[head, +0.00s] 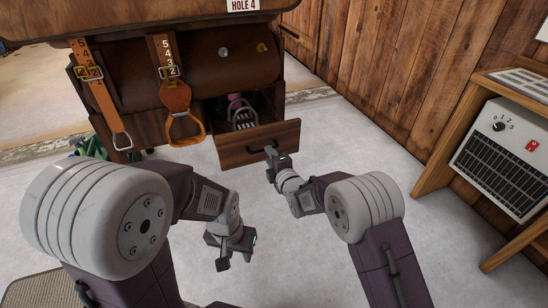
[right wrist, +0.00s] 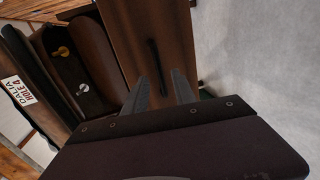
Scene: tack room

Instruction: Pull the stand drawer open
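The stand drawer (head: 232,152) stands pulled out from the lower part of the brown leather-covered stand (head: 197,75). Its wooden front carries a dark bar handle (head: 256,149), which also shows in the right wrist view (right wrist: 153,52). My right gripper (head: 271,154) is at the right end of the handle. In the right wrist view its two fingers (right wrist: 160,84) are apart, with the handle's near end seen between them; I cannot tell whether they touch it. My left gripper (head: 223,262) hangs low over the floor, away from the drawer, its finger gap unclear.
A grey metal item (head: 243,117) and a pinkish item (head: 234,98) lie in the drawer. Leather straps (head: 166,60) with buckles and stirrups hang left of it. A wooden shelf with a grey heater-like box (head: 508,150) stands right. The floor (head: 330,140) before the drawer is clear.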

